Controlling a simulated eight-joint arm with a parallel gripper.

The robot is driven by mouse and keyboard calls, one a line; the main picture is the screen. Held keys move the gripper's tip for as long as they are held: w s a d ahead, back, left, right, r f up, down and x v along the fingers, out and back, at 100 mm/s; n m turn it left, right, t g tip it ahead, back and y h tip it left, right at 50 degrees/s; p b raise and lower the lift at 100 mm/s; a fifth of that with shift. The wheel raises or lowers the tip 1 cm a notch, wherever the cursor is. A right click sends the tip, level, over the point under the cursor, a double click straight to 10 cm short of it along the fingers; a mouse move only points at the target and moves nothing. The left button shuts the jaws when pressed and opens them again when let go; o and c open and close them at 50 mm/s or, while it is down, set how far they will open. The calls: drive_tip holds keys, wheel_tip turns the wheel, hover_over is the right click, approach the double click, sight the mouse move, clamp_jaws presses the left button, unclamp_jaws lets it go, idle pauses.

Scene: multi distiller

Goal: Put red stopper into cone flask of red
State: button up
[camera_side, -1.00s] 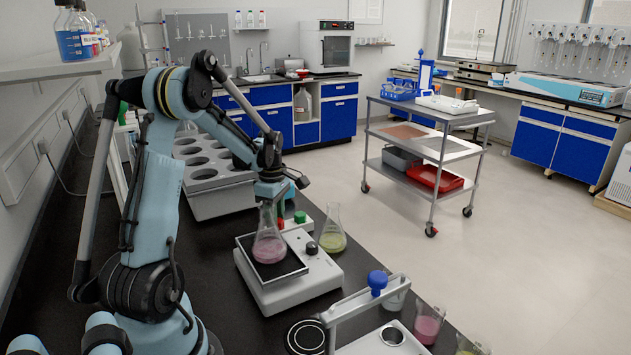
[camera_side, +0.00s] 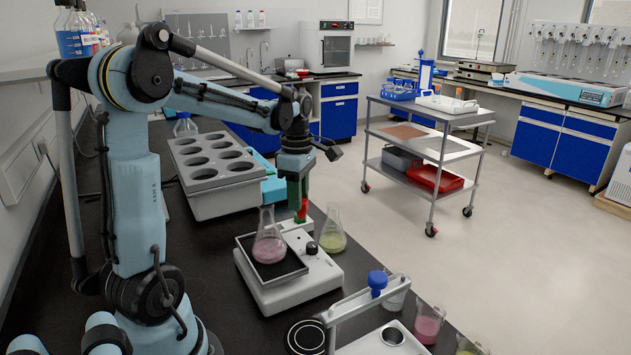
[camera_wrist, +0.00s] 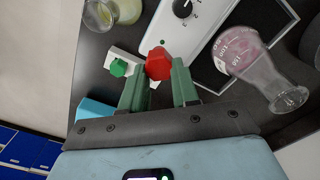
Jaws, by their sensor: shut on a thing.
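My gripper (camera_side: 298,196) is shut on the red stopper (camera_side: 302,210). In the wrist view the red stopper (camera_wrist: 159,64) sits between the two green fingertips (camera_wrist: 159,82). The stopper is close above the small white stopper holder (camera_side: 292,224), where a green stopper (camera_wrist: 119,67) stands to its left in the wrist view. The cone flask with red-pink liquid (camera_side: 269,243) stands upright and unstoppered on the stirrer plate (camera_side: 246,256), left of and in front of my gripper. It shows at the right in the wrist view (camera_wrist: 236,50).
A cone flask with yellow-green liquid (camera_side: 332,236) stands right of the stirrer. A grey rack with round holes (camera_side: 220,201) is behind on the left. A balance (camera_side: 345,310) and beakers, one with pink liquid (camera_side: 428,327), are at the front right.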

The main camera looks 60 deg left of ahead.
drive_tip(key=shift+w+d+r, duration=0.2)
drive_tip(key=shift+d+r, duration=0.4)
drive_tip(key=shift+d, duration=0.25)
drive_tip(key=s+d+r, duration=0.4)
drive_tip(key=s+r, duration=0.7)
drive_tip(key=r, duration=0.3)
drive_tip(key=shift+w+a+f, duration=0.1)
drive_tip(key=shift+a+f, duration=0.05)
drive_tip(key=shift+f, duration=1.25)
drive_tip(key=shift+w+a+f, duration=0.1)
drive_tip(key=shift+f, duration=1.25)
drive_tip(key=shift+f, duration=1.45)
drive_tip(key=o, duration=1.1)
drive_tip(key=shift+c, duration=0.2)
drive_tip(key=shift+r, duration=0.1)
